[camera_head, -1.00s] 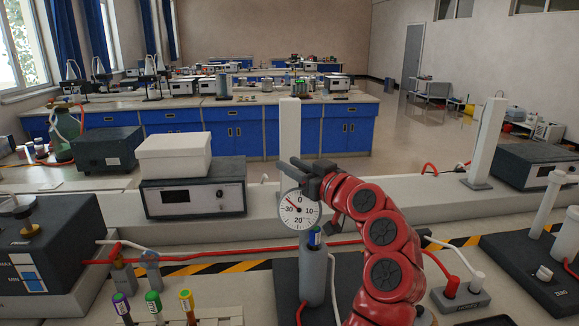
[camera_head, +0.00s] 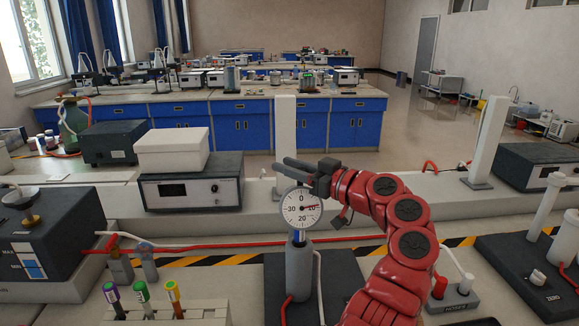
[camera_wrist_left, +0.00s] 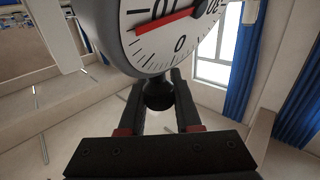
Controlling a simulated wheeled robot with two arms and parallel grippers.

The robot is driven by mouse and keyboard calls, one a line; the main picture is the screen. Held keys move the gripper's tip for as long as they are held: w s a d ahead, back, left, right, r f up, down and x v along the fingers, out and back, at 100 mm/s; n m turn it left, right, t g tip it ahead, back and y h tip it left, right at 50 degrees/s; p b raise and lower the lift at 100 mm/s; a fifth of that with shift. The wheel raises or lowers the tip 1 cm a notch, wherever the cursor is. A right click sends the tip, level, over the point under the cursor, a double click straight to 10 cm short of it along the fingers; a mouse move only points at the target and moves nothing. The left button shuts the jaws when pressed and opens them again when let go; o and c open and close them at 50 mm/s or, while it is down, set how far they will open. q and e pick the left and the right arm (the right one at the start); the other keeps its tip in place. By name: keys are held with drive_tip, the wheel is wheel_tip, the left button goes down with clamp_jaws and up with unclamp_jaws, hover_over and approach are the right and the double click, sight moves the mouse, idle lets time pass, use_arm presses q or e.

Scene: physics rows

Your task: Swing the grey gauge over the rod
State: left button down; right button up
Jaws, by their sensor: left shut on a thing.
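The grey gauge (camera_head: 302,208) has a round white dial and a red needle that points right. It hangs upright below my left gripper (camera_head: 287,168). In the left wrist view, the gauge (camera_wrist_left: 165,45) sits at the top, and my left gripper (camera_wrist_left: 160,98) is shut on its dark round knob. The rod (camera_head: 299,272) appears to be the upright grey cylinder with a blue upper part on a dark base. The gauge overlaps the top of the blue part in the head view. I cannot tell whether they touch. My right gripper is not in view.
A grey-fronted instrument (camera_head: 192,190) with a white box (camera_head: 172,150) on it stands behind left. Several coloured-cap tubes (camera_head: 143,292) stand in a rack at front left. A white post (camera_head: 285,135) rises behind the gauge. Red and white cables cross the bench.

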use_arm(q)
drive_tip(key=shift+f, duration=0.1)
drive_tip(key=c, duration=0.6)
unclamp_jaws()
drive_tip(key=shift+d, duration=0.15)
drive_tip(key=v, duration=1.7)
drive_tip(key=shift+s+d, duration=0.1)
